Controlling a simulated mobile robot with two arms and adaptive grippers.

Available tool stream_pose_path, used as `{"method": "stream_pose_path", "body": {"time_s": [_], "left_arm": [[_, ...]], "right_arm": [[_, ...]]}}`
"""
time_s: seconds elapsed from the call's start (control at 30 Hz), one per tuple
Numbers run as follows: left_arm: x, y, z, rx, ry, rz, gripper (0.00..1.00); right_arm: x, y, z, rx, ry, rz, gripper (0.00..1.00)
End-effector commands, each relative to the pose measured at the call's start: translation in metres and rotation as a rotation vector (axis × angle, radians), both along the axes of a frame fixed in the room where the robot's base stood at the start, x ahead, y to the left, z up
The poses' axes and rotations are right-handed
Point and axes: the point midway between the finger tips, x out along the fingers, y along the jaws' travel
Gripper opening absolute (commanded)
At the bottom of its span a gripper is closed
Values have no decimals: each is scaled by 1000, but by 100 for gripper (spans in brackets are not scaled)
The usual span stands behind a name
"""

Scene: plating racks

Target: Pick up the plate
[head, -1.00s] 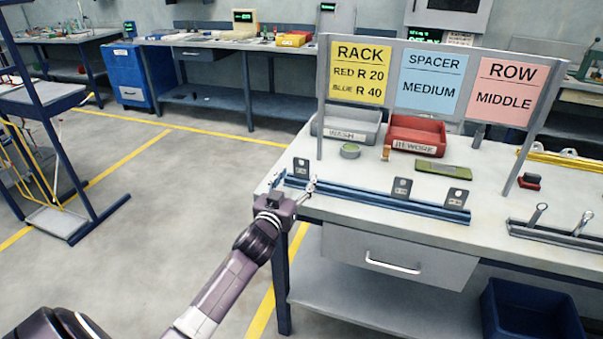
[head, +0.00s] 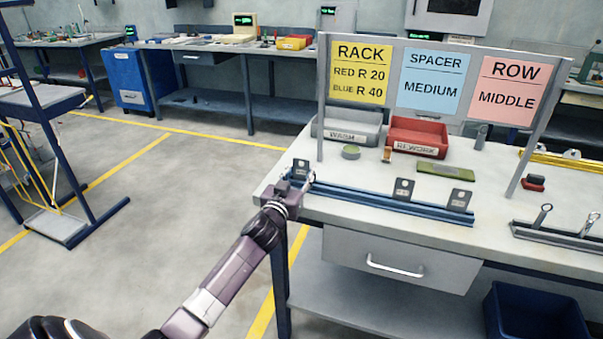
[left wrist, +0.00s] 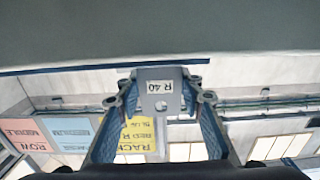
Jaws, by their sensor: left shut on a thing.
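A small dark grey plate (head: 300,167) stands upright at the left end of the blue rail (head: 375,200). In the left wrist view the plate (left wrist: 160,102) carries a white label reading R 40 and a small hole, and sits between the two fingers. My left gripper (head: 301,179) is shut on this plate; its fingers (left wrist: 158,108) reach to the plate's sides. Two similar dark plates, a middle one (head: 403,189) and a right one (head: 460,200), stand further right along the rail. My right gripper is not in view.
A sign frame above the table reads rack red R 20, blue R 40 (head: 361,72), spacer medium (head: 432,80), row middle (head: 507,88). Behind the rail are a grey wash bin (head: 347,135), a red rework bin (head: 417,148) and a green block (head: 446,172).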

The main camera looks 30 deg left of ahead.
Motion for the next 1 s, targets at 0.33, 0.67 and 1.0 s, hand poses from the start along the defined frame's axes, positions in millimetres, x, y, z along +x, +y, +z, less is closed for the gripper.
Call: {"method": "stream_pose_path", "body": {"time_s": [0.33, 0.67, 1.0], "left_arm": [[0, 0, 4, 1, -4, -1, 6], [0, 0, 50, 3, -9, -1, 6], [0, 0, 146, 3, -9, -1, 6]], "right_arm": [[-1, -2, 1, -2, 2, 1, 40], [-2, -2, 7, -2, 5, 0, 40], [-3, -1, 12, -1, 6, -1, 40]]}}
